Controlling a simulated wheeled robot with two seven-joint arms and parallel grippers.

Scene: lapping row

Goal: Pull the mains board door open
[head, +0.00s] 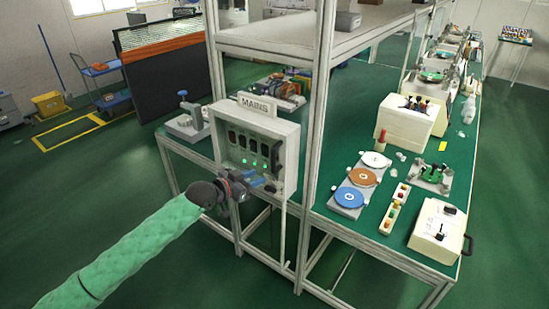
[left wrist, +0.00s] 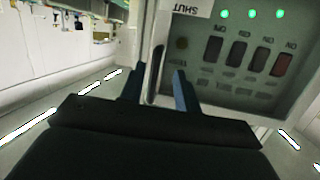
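The mains board (head: 289,150) is a pale grey box with a MAINS sign, on the near end of the bench frame. Its face has dark switches and green lights, which also show in the left wrist view (left wrist: 228,95). My left gripper (head: 264,184) is at the board's lower front. In the left wrist view my blue fingers (left wrist: 158,78) are apart, on either side of a pale upright strip with a dark slot (left wrist: 156,75), beside a SHUT label. I cannot tell whether they touch it, or whether the door is ajar. My right gripper is not in view.
A green-topped bench (head: 385,223) behind holds coloured discs (head: 362,177), a white switch box (head: 436,228) and other devices. A metal upright (head: 318,140) stands right of the board. A blue trolley (head: 100,72) is at the back left.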

